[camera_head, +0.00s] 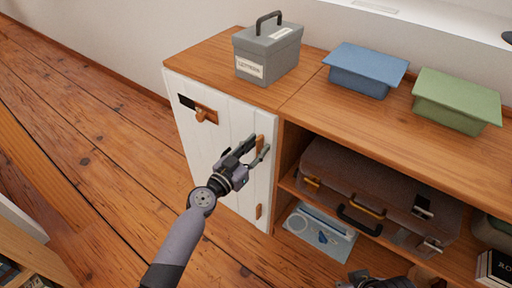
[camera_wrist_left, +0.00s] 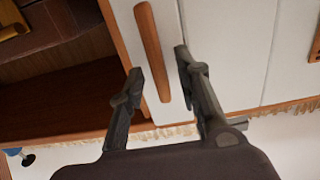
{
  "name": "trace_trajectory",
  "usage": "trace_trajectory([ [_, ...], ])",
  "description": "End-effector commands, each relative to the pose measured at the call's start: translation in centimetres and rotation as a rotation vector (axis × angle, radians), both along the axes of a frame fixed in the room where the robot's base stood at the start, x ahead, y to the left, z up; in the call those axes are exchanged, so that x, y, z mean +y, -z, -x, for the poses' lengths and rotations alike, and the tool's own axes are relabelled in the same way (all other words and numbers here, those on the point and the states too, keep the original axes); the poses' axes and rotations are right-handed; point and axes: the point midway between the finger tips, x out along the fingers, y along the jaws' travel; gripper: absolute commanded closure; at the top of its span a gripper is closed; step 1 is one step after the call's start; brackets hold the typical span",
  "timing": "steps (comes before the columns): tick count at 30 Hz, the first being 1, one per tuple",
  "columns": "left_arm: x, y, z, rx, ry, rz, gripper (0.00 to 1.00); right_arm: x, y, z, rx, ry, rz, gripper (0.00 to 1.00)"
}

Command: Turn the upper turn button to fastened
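The upper turn button (camera_head: 260,144) is a wooden bar on the right edge of the white cabinet door (camera_head: 225,165), close to upright. In the left wrist view the turn button (camera_wrist_left: 152,50) is a long, slightly tilted bar, its end between my fingertips. My left gripper (camera_head: 256,149) is open, its two fingers on either side of the bar; I cannot tell whether either touches it. A lower turn button (camera_head: 259,211) is on the same door edge. My right gripper (camera_head: 375,283) shows only partly at the bottom edge.
A grey lidded box (camera_head: 265,55), a blue box (camera_head: 363,70) and a green box (camera_head: 455,101) stand on the cabinet top. A brown suitcase (camera_head: 370,185) fills the open shelf right of the door.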

Motion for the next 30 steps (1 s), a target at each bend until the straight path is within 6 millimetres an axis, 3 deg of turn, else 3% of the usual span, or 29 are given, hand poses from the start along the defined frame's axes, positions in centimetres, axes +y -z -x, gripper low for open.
trace_trajectory([
  [8,-0.03,-0.01,-0.08,0.000,0.000,0.000,0.71,0.01,0.01,0.00,0.000,0.000,0.000,1.00],
  [21,-0.01,0.00,-0.05,0.000,0.000,0.000,1.00,0.01,0.01,-0.01,-0.001,0.000,0.000,1.00],
  [30,-0.01,0.01,-0.04,0.000,0.000,0.000,1.00,0.01,0.01,-0.01,-0.001,0.000,0.000,1.00],
])
